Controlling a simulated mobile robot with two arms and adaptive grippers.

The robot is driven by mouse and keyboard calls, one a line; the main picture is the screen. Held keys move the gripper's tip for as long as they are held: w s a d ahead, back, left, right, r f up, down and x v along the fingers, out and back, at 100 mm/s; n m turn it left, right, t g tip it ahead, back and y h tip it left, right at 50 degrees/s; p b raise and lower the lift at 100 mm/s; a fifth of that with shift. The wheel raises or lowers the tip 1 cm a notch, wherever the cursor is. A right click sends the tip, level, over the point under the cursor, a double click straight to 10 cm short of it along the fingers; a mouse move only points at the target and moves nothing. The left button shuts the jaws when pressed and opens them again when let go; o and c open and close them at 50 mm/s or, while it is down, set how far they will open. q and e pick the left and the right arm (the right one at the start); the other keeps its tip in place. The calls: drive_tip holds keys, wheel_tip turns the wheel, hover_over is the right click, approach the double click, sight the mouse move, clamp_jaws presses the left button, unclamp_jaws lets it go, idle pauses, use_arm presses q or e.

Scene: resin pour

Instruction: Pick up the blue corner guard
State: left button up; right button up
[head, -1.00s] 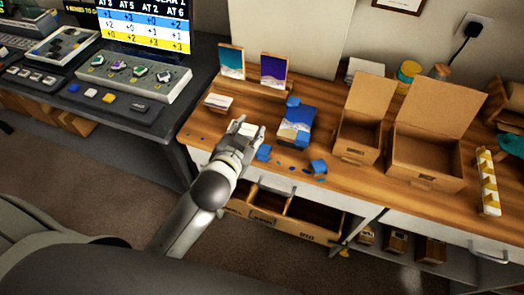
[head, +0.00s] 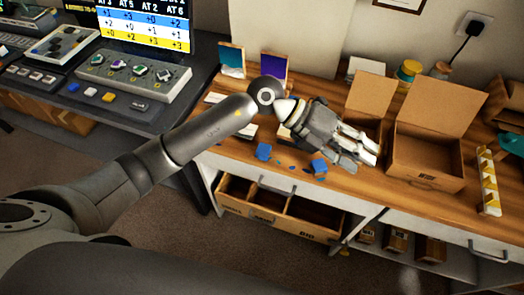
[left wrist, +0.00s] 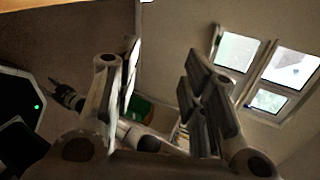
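Two small blue pieces lie near the front edge of the wooden worktop, one on the left (head: 264,152) and one on the right (head: 319,167). They look like corner guards, but are too small to tell apart surely. My left gripper (head: 366,152) is over the worktop, right of both pieces and in front of the open cardboard boxes. In the left wrist view its fingers (left wrist: 165,85) are spread with nothing between them, facing the room and windows. My left arm hides most of the blue-and-wood block behind it. My right gripper is not in view.
Two open cardboard boxes, a smaller one (head: 367,98) and a larger one (head: 428,150), stand on the right. A yellow-and-white strip (head: 488,182) lies beyond them. Two small pictures (head: 232,60) stand at the back. An open drawer (head: 312,215) juts out below the front edge.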

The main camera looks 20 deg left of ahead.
use_arm(q)
drive_tip(key=w+a+f+y, duration=0.3)
drive_tip(key=a+f+y, duration=0.3)
drive_tip(key=a, duration=0.2)
drive_tip(key=n+y, duration=0.1)
drive_tip(key=y, duration=0.6)
hover_over(264, 148)
drive_tip(key=shift+t, duration=0.3)
wheel_tip(264, 148, down, 5)
drive_tip(key=shift+w+r+p, duration=0.1)
drive_tip(key=shift+r+p, duration=0.1)
drive_tip(key=shift+p, duration=0.25)
drive_tip(key=shift+f, duration=0.65)
drive_tip(key=shift+f+p, duration=0.3)
drive_tip(key=shift+p, duration=0.05)
drive_tip(key=f, duration=0.2)
drive_tip(key=f+p, duration=0.1)
drive_tip(key=shift+s+f, duration=0.2)
drive_tip(key=shift+f, duration=0.55)
drive_tip(key=c, duration=0.4)
